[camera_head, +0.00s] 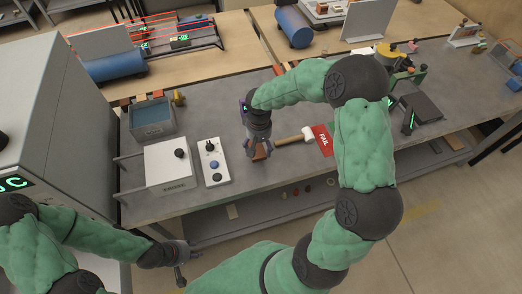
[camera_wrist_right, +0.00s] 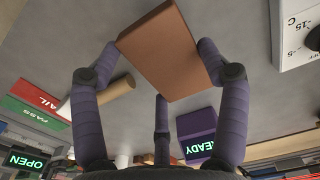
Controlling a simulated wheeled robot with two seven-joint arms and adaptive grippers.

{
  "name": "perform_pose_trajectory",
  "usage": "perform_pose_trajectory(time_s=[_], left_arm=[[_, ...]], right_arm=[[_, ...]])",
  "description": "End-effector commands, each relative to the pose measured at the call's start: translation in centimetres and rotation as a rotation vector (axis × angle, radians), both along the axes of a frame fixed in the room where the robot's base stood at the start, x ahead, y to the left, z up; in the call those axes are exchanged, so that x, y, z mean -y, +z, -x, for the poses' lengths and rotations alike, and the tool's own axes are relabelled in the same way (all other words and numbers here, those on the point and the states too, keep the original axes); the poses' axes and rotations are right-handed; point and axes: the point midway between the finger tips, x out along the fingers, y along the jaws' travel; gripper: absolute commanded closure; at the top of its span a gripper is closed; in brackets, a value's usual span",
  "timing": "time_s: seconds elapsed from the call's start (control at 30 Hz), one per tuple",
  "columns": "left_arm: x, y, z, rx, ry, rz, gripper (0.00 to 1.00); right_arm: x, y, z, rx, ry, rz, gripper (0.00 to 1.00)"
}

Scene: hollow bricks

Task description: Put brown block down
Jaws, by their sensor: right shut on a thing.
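The brown block (camera_wrist_right: 168,48) is a flat rectangular piece between the purple fingers of my right gripper (camera_wrist_right: 160,62) in the right wrist view. The fingers are closed against its sides. In the head view, my right gripper (camera_head: 258,146) is over the grey workbench (camera_head: 225,110) near its front edge, and only a small part of the brown block (camera_head: 261,153) shows below the fingers. The gap between block and bench cannot be told. My left gripper (camera_head: 183,265) is open and empty in front of the bench, low in the head view.
A wooden-handled mallet (camera_head: 295,138) and a red FAIL sign (camera_head: 322,139) lie to the right of the block. A white control panel (camera_head: 213,162), a white box (camera_head: 170,164) and a grey bin (camera_head: 151,118) stand to the left. A purple READY sign (camera_wrist_right: 196,133) shows in the wrist view.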

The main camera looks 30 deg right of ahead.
Motion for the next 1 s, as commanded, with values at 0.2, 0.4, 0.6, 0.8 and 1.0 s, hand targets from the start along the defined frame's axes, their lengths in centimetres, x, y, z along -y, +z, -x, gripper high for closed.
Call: perform_pose_trajectory(time_s=[0.2,0.4,0.6,0.8,1.0], left_arm=[[0.0,-0.2,0.0,0.000,0.000,0.000,0.60],[0.0,-0.9,0.0,0.000,0.000,0.000,0.60],[0.0,-1.0,0.0,0.000,0.000,0.000,0.60],[0.0,-1.1,0.0,0.000,0.000,0.000,0.60],[0.0,-1.2,0.0,0.000,0.000,0.000,0.60]], right_arm=[[0.8,-1.0,-0.4,0.001,-0.002,0.000,0.65],[1.1,-3.8,-0.4,-0.002,0.001,0.000,0.65],[1.1,-4.4,-0.5,0.002,0.000,0.000,0.65],[1.1,-4.6,-0.5,0.002,0.000,0.000,0.65],[1.1,-4.7,-0.5,0.001,0.000,0.000,0.01]])
